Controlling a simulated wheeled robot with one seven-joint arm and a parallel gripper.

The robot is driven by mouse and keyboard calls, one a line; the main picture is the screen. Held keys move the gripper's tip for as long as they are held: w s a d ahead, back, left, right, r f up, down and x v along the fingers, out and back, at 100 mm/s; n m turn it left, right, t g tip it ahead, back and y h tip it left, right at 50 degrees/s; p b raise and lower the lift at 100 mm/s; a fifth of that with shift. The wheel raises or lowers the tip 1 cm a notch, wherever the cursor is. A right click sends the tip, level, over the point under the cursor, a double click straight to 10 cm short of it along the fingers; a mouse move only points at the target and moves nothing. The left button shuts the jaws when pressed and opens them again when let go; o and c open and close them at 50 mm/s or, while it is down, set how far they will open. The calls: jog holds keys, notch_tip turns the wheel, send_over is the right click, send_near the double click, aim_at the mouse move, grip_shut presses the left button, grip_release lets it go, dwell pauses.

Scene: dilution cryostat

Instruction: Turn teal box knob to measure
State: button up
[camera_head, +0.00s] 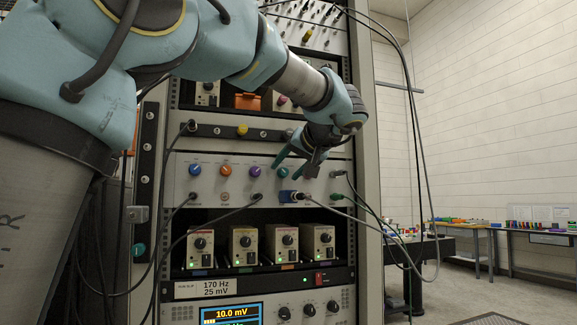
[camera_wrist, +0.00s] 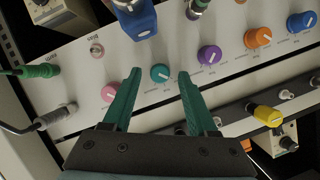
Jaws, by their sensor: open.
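A round teal knob (camera_wrist: 160,73) with a white pointer line sits on a pale panel in the wrist view. It also shows in the head view (camera_head: 284,172), just below my gripper's fingers. My gripper (camera_wrist: 160,72) has two teal fingers, spread apart, with the teal knob framed between their tips; I cannot tell how far the tips are from the panel. In the head view my gripper (camera_head: 296,164) reaches down in front of the panel's right part. The small lettering around the knob is too small to read.
A pink knob (camera_wrist: 110,93) and a purple knob (camera_wrist: 209,55) flank the teal one. Orange (camera_wrist: 257,37) and blue (camera_wrist: 301,22) knobs follow. A blue connector (camera_wrist: 135,18) and a green cable plug (camera_wrist: 40,71) stick out nearby. White instrument boxes (camera_head: 243,246) stand below the panel.

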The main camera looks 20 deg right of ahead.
grip_shut()
dwell(0.5)
